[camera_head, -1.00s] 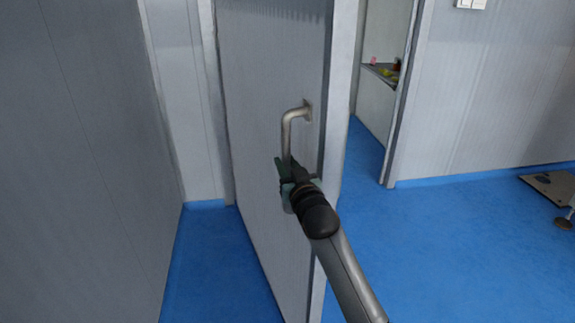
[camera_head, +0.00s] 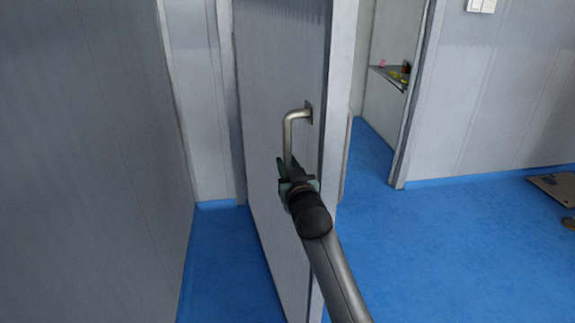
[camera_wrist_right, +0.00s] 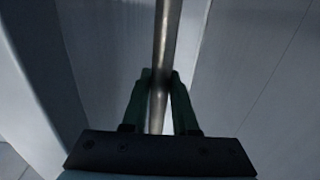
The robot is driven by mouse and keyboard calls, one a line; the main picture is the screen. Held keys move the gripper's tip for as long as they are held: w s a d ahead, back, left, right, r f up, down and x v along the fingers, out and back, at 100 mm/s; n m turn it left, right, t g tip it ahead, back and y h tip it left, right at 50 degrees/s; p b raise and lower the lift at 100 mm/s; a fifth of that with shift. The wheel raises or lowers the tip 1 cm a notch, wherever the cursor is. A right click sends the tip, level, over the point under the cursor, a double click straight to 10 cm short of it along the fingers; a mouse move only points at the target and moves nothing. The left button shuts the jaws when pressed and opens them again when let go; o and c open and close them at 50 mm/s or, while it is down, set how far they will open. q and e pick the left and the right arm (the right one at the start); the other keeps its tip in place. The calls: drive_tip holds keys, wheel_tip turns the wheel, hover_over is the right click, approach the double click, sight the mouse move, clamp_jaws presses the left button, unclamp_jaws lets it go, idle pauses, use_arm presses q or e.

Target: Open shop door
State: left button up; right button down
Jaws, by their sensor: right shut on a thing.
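The shop door (camera_head: 270,130) is a grey-white panel standing ajar in the middle of the head view, with an open gap to its right. Its metal bar handle (camera_head: 289,131) stands upright on the door face near the right edge. My right gripper (camera_head: 286,168) is shut on the lower part of the handle and hides its lower end. In the right wrist view the handle (camera_wrist_right: 161,50) runs between the two green fingers (camera_wrist_right: 160,90). My left gripper is in neither view.
A grey wall (camera_head: 80,150) stands close on the left. Through the gap a small shelf (camera_head: 390,78) holds small items. A flat brown plate (camera_head: 555,188) lies at the far right.

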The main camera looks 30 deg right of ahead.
idle(0.4)
drive_tip(key=c, duration=0.7)
unclamp_jaws()
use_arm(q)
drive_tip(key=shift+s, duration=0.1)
use_arm(e)
drive_tip(key=shift+s, duration=0.1)
